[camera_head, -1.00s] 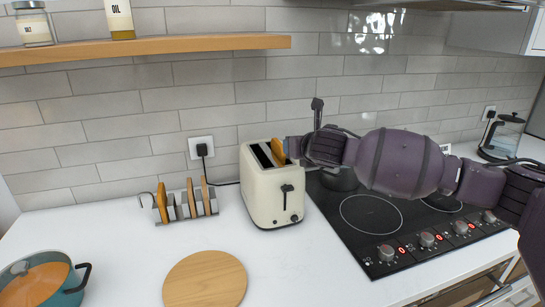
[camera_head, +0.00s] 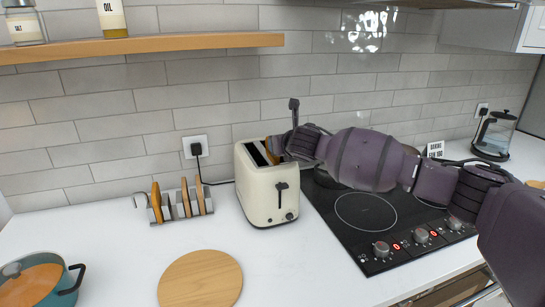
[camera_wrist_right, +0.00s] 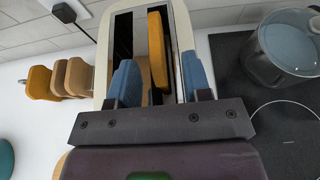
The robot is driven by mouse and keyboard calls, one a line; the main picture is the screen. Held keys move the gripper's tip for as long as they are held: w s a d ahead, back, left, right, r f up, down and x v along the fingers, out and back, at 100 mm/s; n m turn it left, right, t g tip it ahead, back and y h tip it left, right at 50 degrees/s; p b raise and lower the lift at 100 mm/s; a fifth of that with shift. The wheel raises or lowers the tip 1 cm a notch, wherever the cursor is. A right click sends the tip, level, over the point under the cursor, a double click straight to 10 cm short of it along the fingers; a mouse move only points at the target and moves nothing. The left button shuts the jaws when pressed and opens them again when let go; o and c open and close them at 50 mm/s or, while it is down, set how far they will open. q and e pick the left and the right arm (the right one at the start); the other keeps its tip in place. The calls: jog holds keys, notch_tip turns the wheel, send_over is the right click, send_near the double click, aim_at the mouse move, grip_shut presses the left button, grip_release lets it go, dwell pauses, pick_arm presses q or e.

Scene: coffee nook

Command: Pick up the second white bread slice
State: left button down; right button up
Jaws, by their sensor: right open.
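A cream toaster (camera_head: 262,192) with two slots stands on the counter. A bread slice (camera_wrist_right: 157,52) with an orange-brown edge stands in its right slot; the left slot looks empty. My right gripper (camera_wrist_right: 160,78) is open above the toaster, with one blue finger on each side of that slice and gaps visible. In the head view the right gripper (camera_head: 278,146) hides most of the slice. Several bread slices stand upright in a metal rack (camera_head: 180,216) left of the toaster, also at the left of the wrist view. I cannot tell which slices are white bread. My left gripper is not in view.
A round wooden board (camera_head: 200,280) lies in front of the toaster. A teal pot (camera_head: 62,292) is at the front left. A black hob (camera_head: 372,235) lies to the right, with a dark pot (camera_wrist_right: 283,48) on it. A wooden shelf (camera_head: 140,47) hangs above.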

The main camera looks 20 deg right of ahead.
jog(key=shift+a+x, duration=0.2)
jog(key=shift+x, duration=1.75)
jog(key=shift+r, duration=0.1)
grip_shut()
